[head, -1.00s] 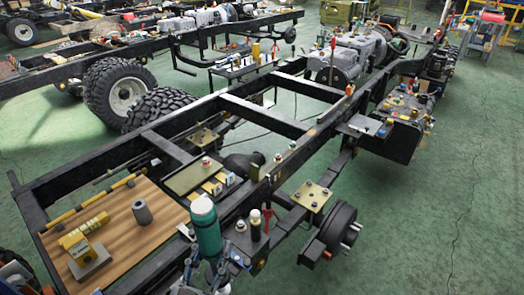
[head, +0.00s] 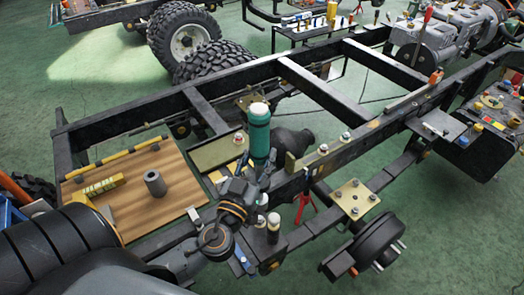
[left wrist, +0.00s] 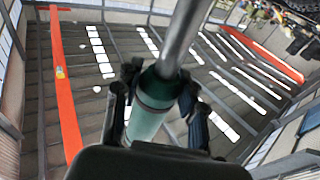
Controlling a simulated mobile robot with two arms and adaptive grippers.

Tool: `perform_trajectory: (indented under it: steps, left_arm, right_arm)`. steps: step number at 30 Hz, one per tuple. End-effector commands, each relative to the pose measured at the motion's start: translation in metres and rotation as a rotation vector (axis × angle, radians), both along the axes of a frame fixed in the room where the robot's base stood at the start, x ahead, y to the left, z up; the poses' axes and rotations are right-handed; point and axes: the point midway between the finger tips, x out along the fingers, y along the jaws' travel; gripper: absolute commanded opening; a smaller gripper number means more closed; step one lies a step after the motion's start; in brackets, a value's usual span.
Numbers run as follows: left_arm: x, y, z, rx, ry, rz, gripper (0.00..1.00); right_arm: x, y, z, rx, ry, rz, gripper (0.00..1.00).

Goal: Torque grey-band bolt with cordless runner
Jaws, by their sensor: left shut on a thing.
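My left gripper (head: 256,172) is shut on the lower part of an upright teal cylinder (head: 260,140) with a pale top, held above the near chassis rail. In the left wrist view the gripper (left wrist: 155,95) closes around the teal body (left wrist: 147,118), and a grey metal shaft (left wrist: 181,35) extends from it. I cannot tell whether this is the cordless runner. A brass-coloured plate (head: 354,197) with several bolts sits right of the rail. Two bolts (head: 323,149) (head: 346,137) stand on the rail. No grey band is clear on any bolt. My right gripper is not in view.
A wooden board (head: 130,215) at the left carries a grey cylinder (head: 155,182), a yellow block (head: 100,187) and a yellow-and-black bar (head: 115,157). Black cross members (head: 325,97) span the frame.

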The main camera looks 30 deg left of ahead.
Motion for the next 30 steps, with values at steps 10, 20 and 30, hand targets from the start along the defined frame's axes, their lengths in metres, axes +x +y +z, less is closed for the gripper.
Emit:
perform_trajectory:
  steps: [10,20,30]
  left_arm:
    - [0.0,0.0,-0.036,0.004,-0.004,0.0,0.0]
    - [0.0,0.0,-0.061,0.001,-0.007,0.0,0.0]
    - [0.0,0.0,-0.063,0.0,-0.007,0.0,0.0]
  right_arm:
    - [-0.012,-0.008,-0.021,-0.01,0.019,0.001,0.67]
    - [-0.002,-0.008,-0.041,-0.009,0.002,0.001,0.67]
    - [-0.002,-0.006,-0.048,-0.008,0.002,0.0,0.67]
